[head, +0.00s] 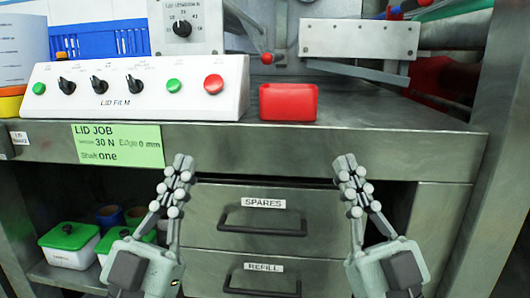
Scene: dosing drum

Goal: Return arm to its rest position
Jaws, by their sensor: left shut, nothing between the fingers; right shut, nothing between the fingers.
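My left gripper (179,172) is in the lower middle of the head view, in front of the bench and just left of the SPARES drawer. Its fingers point up, and it is shut and empty. Neither visibly holds anything. The rest of my arms is mostly out of the picture.
The steel bench (380,125) carries a LID FILM control panel (135,88), a red box (288,102) and a metal bracket (360,39). A green LID JOB card (118,145) hangs on its front edge. A REFILL drawer (262,281) is below. Green-lidded containers (68,246) stand on the lower left shelf.

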